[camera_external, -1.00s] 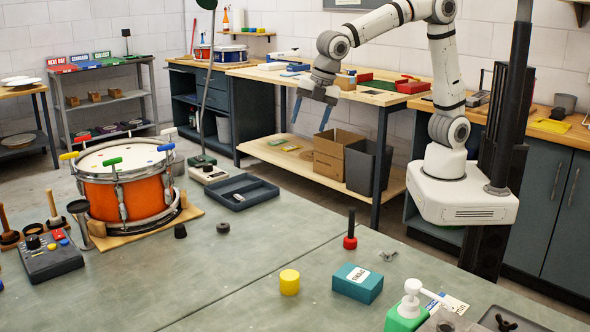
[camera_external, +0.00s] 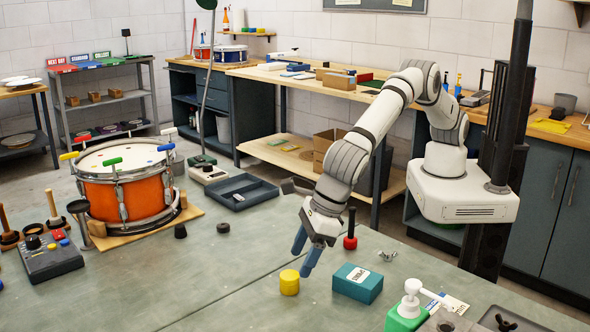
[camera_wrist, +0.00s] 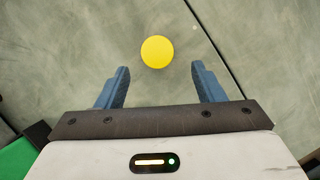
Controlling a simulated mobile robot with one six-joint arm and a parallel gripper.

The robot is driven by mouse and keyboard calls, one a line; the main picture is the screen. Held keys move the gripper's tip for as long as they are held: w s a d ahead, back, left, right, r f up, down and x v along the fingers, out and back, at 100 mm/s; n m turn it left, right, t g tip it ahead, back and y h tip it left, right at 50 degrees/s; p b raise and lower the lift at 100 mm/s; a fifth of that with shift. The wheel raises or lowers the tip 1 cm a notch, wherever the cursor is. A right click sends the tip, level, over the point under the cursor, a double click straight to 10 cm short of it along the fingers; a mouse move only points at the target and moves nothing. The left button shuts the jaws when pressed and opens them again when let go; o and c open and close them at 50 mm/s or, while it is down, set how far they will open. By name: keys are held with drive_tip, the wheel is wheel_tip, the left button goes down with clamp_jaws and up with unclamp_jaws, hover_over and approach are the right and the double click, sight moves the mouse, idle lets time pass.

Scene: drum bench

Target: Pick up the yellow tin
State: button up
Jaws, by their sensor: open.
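The yellow tin (camera_external: 289,282) is a short upright cylinder standing on the grey-green bench (camera_external: 225,280). In the wrist view the tin (camera_wrist: 157,52) shows its round top, just beyond the fingertips and roughly midway between them. My gripper (camera_external: 303,262) is open and empty, pointing down with its blue fingers above and to the right of the tin. In the wrist view my gripper (camera_wrist: 160,72) has its fingers spread wider than the tin. I see no contact between fingers and tin.
A teal box (camera_external: 357,283) stands right of the tin, and a red-based black-handled tool (camera_external: 350,241) stands behind it. A green-based white device (camera_external: 408,308) is at front right. An orange drum (camera_external: 124,196) is at left. The bench left of the tin is clear.

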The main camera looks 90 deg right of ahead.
sight(291, 275)
drive_tip(key=shift+w+p+x, duration=0.15)
drive_tip(key=shift+p+x, duration=0.2)
drive_tip(key=shift+x, duration=1.15)
drive_tip(key=shift+w+p+x, duration=0.15)
drive_tip(key=shift+p+x, duration=0.2)
drive_tip(key=shift+x, duration=1.2)
drive_tip(key=shift+a+r, duration=0.15)
drive_tip(key=shift+a, duration=0.05)
drive_tip(key=shift+c, duration=0.5)
drive_tip(key=c, duration=1)
